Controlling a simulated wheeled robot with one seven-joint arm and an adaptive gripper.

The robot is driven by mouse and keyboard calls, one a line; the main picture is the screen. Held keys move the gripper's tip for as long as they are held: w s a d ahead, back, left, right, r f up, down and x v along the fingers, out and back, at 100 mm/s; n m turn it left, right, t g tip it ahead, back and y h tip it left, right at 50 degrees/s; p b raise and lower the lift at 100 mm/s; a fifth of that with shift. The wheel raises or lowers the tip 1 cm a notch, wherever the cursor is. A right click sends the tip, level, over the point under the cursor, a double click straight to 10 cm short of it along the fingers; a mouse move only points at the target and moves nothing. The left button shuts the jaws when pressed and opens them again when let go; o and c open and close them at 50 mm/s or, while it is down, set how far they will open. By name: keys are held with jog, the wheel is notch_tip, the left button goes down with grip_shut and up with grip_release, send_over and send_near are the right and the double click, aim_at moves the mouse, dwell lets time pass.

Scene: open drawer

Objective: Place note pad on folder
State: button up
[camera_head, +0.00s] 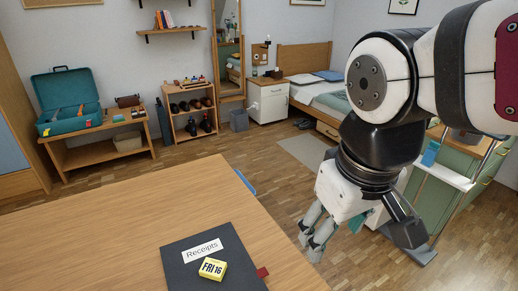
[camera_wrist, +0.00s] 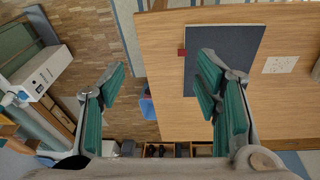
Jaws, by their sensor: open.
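A dark folder (camera_head: 190,268) with a white "Receipts" label lies on the wooden table, cut off by the bottom of the head view. A small yellow pad-like block (camera_head: 212,269) printed "FRI 16" lies flat on it, below the label; it looks like the note pad. The folder (camera_wrist: 240,50) also shows in the wrist view. Its label and the yellow block are not visible there, where a finger covers part of the folder. My gripper (camera_head: 310,240) hangs to the right of the table and folder, fingers spread and empty. Its fingers (camera_wrist: 162,88) stand wide apart in the wrist view.
The table (camera_head: 120,225) is bare left of the folder in the head view. A white marked sheet (camera_wrist: 281,64) lies beside the folder in the wrist view. A blue chair (camera_head: 246,183) stands at the table's far edge. A green cabinet (camera_head: 456,170) is on the right.

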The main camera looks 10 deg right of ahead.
jog(key=shift+m+y, duration=0.3)
jog(key=shift+m, duration=0.6)
jog(key=s, duration=0.2)
jog(key=s+d, duration=0.1)
jog(key=s, duration=0.1)
jog(key=shift+s, duration=0.4)
